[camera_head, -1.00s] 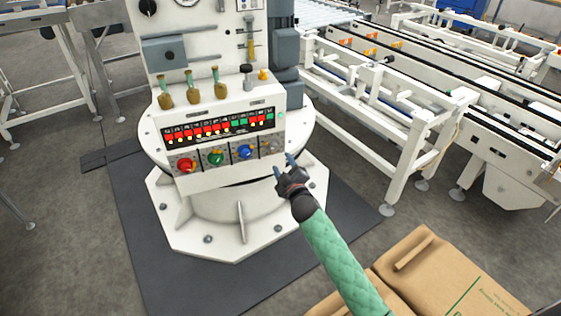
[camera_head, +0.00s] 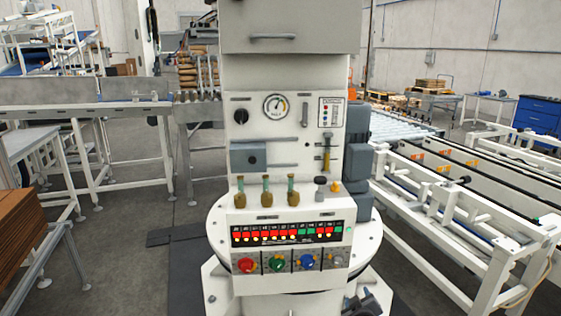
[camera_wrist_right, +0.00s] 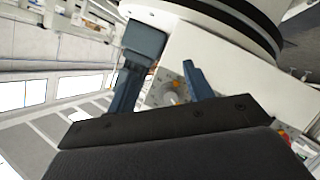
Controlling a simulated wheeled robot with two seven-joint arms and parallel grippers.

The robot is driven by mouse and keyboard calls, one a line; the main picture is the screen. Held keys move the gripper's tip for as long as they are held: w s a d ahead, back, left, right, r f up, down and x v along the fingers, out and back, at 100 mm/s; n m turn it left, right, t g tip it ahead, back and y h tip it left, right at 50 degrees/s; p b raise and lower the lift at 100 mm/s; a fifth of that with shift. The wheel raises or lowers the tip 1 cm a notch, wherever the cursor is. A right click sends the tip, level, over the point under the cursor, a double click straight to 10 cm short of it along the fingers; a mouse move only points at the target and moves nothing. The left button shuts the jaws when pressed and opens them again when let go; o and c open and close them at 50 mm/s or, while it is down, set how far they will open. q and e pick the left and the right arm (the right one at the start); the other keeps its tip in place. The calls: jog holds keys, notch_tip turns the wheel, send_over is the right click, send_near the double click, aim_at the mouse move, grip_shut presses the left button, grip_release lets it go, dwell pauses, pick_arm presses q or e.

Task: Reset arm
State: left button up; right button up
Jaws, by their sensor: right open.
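My right gripper (camera_head: 362,297) shows at the bottom edge of the head view, in front of the lower right of the white machine column (camera_head: 238,130). Its jaws are open and empty. In the right wrist view its two blue-grey fingers (camera_wrist_right: 160,82) stand apart, with a grey knob on the machine panel behind the gap. The control panel (camera_head: 290,252) carries a row of red and green lit displays and red, green, blue and grey knobs. The green-sleeved right arm is out of the head view. My left gripper is not in view.
White conveyor frames (camera_head: 450,225) stand close on the right. Another conveyor (camera_head: 85,120) and a stack of brown boards (camera_head: 22,238) are on the left. A blue cabinet (camera_head: 535,118) stands at the far right. Grey floor shows between them.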

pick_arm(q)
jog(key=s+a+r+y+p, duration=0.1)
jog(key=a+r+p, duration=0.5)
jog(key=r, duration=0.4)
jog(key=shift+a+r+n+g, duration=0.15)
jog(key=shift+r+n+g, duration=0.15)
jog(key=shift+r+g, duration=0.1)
pick_arm(e)
jog(key=s+a+f+m+g+y, duration=0.1)
jog(key=s+a+g, duration=0.2)
jog(key=s, duration=1.2)
jog(key=s+a+f+m+g+y, duration=0.1)
jog(key=s+a+g, duration=0.3)
jog(key=s, duration=1.1)
jog(key=s+a+f+m+g+y, duration=0.1)
jog(key=s+a+g, duration=0.3)
jog(key=s, duration=1.1)
jog(key=shift+f+g+y, duration=0.2)
jog(key=shift+g+y, duration=0.2)
jog(key=shift+y, duration=0.1)
